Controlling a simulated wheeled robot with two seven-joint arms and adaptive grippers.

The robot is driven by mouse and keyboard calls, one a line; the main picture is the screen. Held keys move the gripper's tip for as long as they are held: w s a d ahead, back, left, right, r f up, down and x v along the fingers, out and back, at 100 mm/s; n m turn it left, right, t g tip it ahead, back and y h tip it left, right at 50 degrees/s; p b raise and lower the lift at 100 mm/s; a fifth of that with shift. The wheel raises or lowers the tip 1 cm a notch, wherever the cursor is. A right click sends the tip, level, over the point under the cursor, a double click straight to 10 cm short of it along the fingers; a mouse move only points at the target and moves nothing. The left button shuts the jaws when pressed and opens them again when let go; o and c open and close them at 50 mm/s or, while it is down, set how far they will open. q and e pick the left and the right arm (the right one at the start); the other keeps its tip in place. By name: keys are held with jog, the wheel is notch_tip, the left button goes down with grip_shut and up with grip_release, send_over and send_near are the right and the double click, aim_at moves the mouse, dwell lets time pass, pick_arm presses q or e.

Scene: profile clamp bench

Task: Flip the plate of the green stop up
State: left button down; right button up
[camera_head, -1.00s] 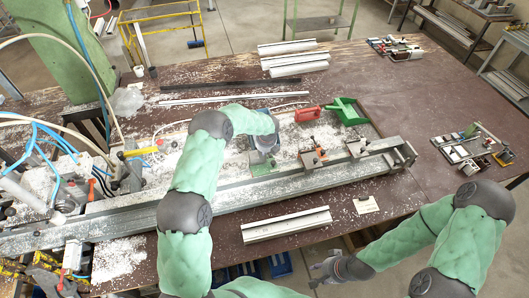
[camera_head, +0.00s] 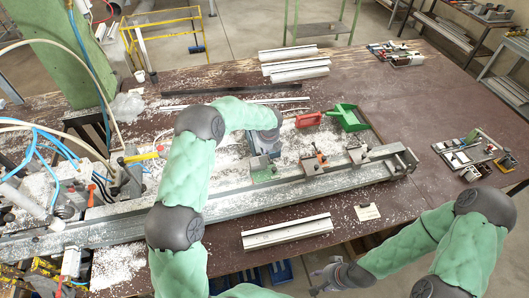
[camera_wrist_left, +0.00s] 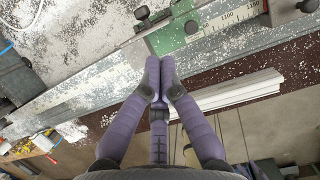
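The green stop (camera_head: 263,174) sits on the long grey profile rail, left of two other stops. In the left wrist view its green plate (camera_wrist_left: 172,38) shows just beyond my fingertips, beside the rail's printed scale. My left gripper (camera_head: 264,150) is over the green stop and partly hides it in the head view. In the left wrist view the left gripper's purple fingers (camera_wrist_left: 160,70) are together, with their tips at the near edge of the plate. Whether they touch it I cannot tell. My right gripper (camera_head: 318,282) hangs empty off the bench's front edge, its fingers apart.
A white profile (camera_head: 287,231) lies in front of the rail. A red-handled tool (camera_head: 308,119) and a green dustpan (camera_head: 347,117) lie behind.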

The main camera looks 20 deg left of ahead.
pick_arm(q)
jog(key=shift+s+v, duration=0.15)
jog(key=shift+v, duration=0.85)
jog(key=shift+s+v, duration=0.1)
jog(key=shift+v, duration=0.95)
jog(key=shift+d+f, duration=0.15)
jog(key=shift+d, duration=0.05)
